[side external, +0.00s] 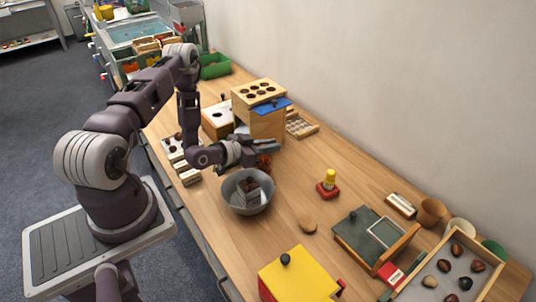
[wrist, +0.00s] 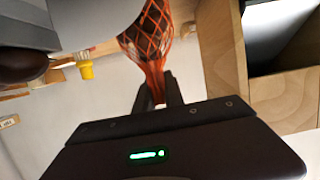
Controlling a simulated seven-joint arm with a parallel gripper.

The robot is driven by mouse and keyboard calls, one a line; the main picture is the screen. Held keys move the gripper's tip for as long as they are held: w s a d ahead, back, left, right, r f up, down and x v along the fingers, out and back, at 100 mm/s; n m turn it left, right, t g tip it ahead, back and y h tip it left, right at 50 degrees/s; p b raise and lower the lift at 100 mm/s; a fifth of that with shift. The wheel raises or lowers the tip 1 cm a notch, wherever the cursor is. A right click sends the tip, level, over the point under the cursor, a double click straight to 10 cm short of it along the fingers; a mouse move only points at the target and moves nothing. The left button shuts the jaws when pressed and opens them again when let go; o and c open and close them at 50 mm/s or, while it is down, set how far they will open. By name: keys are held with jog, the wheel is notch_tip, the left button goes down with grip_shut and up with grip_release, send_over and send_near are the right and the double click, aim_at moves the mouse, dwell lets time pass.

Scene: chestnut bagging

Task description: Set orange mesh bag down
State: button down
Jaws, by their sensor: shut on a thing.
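The orange mesh bag (wrist: 148,38) shows large in the wrist view, with dark brown contents behind the net. My gripper (wrist: 158,92) is shut on its gathered orange neck, between two dark fingers. In the side view my gripper (side external: 264,146) is low over the table, and part of the orange bag (side external: 264,163) shows just below it, between the grey bowl and the wooden box. Whether the bag touches the table cannot be told.
The grey bowl (side external: 238,203) stands in front of the bag. A wooden box with a holed top (side external: 258,91) and blue piece (side external: 270,105) stands behind; wood (wrist: 222,50) is close right in the wrist view. A yellow-and-red item (side external: 328,184) stands right. Bare table lies between.

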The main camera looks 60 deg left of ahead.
notch_tip(320, 180, up, 9)
jog(key=w+d+r, duration=0.1)
jog(key=w+r, duration=0.3)
jog(key=w, duration=0.6)
jog(key=w+r, duration=0.3)
jog(key=w, duration=0.6)
notch_tip(320, 180, down, 17)
jog(key=shift+r, duration=0.15)
jog(key=c, duration=1.4)
grip_release()
jog(key=shift+c, duration=0.2)
